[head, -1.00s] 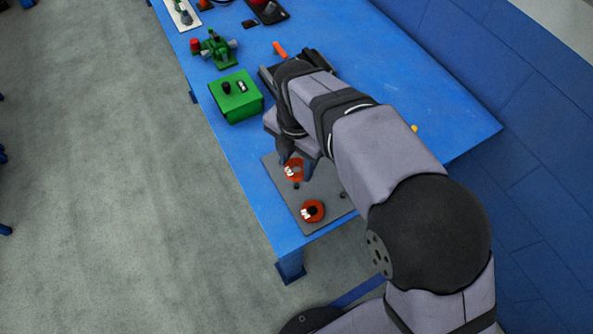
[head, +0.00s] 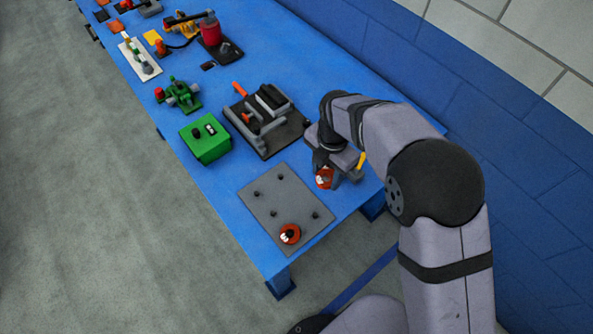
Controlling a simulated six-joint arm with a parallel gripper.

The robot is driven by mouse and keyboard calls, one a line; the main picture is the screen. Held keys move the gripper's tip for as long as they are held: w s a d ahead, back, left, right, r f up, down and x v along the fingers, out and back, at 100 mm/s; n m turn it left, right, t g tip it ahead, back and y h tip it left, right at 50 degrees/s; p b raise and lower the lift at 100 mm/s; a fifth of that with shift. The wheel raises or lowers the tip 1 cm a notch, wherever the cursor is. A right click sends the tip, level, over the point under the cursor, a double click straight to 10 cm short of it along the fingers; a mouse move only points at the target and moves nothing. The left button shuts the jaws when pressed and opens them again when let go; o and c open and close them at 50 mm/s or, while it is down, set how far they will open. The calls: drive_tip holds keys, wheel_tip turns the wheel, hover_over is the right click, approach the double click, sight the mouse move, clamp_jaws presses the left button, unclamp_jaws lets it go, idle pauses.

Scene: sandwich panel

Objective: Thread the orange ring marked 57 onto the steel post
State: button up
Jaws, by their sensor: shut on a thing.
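My gripper (head: 329,177) is shut on an orange ring (head: 324,180) with a white mark, too small to read. It holds the ring just off the right side of a grey plate (head: 265,212). Several short dark posts stand on the plate, one near its right corner (head: 315,215); I cannot tell which is the steel post. A second orange ring (head: 290,234), also with a white mark, is around a dark post at the plate's near end. My gripper hides part of the held ring.
A dark fixture with grey bars (head: 265,118) stands behind the plate. A green box (head: 205,138) is at its left. A small yellow thing (head: 361,161) shows beside my gripper. The blue table's (head: 345,207) front right corner is bare.

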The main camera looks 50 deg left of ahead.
drive_tip(key=shift+m, duration=0.8)
drive_tip(key=w+a, duration=0.1)
drive_tip(key=w, duration=0.1)
drive_tip(key=w+a+r, duration=0.1)
drive_tip(key=w+a, duration=0.1)
drive_tip(key=w, duration=0.1)
drive_tip(key=w+a+r+p, duration=0.1)
drive_tip(key=w, duration=0.1)
drive_tip(key=shift+w+a, duration=0.15)
drive_tip(key=shift+w, duration=0.05)
drive_tip(key=shift+w+a+r+m, duration=0.2)
drive_tip(key=shift+a+r+m, duration=0.15)
drive_tip(key=shift+r, duration=0.2)
drive_tip(key=shift+f, duration=0.1)
drive_tip(key=shift+f+b, duration=1.45)
drive_tip(key=shift+f, duration=0.95)
drive_tip(key=shift+f+b, duration=0.8)
drive_tip(key=shift+f, duration=0.4)
drive_tip(key=shift+f, duration=0.35)
